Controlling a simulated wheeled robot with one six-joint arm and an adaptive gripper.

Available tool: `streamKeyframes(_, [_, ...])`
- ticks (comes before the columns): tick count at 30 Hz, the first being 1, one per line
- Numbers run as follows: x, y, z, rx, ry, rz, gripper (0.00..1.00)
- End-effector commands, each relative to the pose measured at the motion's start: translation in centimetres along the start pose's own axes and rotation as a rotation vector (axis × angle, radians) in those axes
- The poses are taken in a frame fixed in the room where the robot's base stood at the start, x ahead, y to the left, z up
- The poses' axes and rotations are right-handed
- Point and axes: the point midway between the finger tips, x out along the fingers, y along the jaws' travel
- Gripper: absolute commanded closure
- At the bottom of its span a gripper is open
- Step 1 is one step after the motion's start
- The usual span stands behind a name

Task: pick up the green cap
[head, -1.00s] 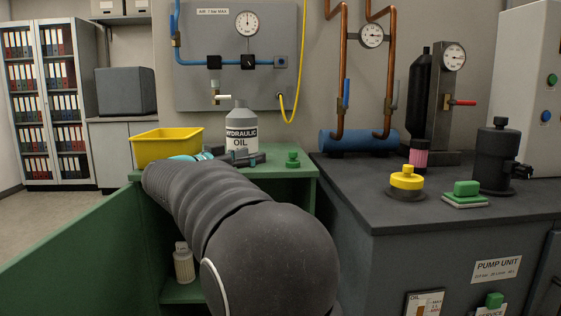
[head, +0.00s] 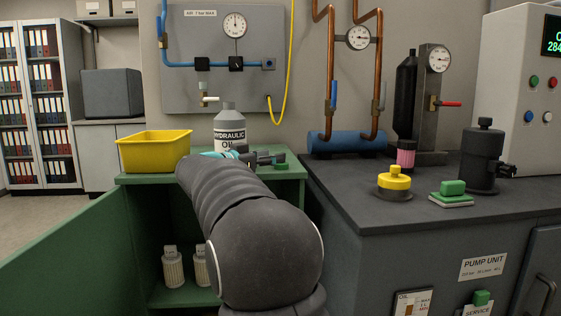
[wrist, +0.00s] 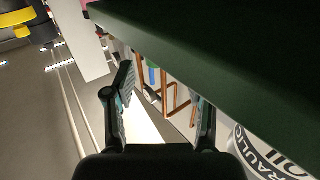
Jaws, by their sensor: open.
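A small green cap (head: 281,166) sits on the top of the green cabinet (head: 150,179), near its right edge in the head view. My gripper (head: 272,158) is low over the cabinet top, and its fingers partly cover the cap. In the wrist view the jaws (wrist: 163,105) are open, with nothing seen between them but the pipes and wall behind. A dark green surface, apparently the cabinet top, fills the upper right there; I cannot make out the cap in that view.
The hydraulic oil bottle (head: 229,128) stands just behind my gripper. A yellow bin (head: 154,153) is to its left. On the pump unit (head: 345,190) at right are a yellow-and-black cap (head: 394,184) and another green piece (head: 452,188) on a pale base.

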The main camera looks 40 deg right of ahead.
Motion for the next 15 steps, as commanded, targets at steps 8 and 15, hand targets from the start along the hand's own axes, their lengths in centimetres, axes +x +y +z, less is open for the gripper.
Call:
streamKeyframes(8, [3.8, 0.3, -0.3, 0.000, 0.001, 0.002, 0.45])
streamKeyframes(15, [4.1, 0.3, -0.2, 0.000, 0.000, -0.001, 0.45])
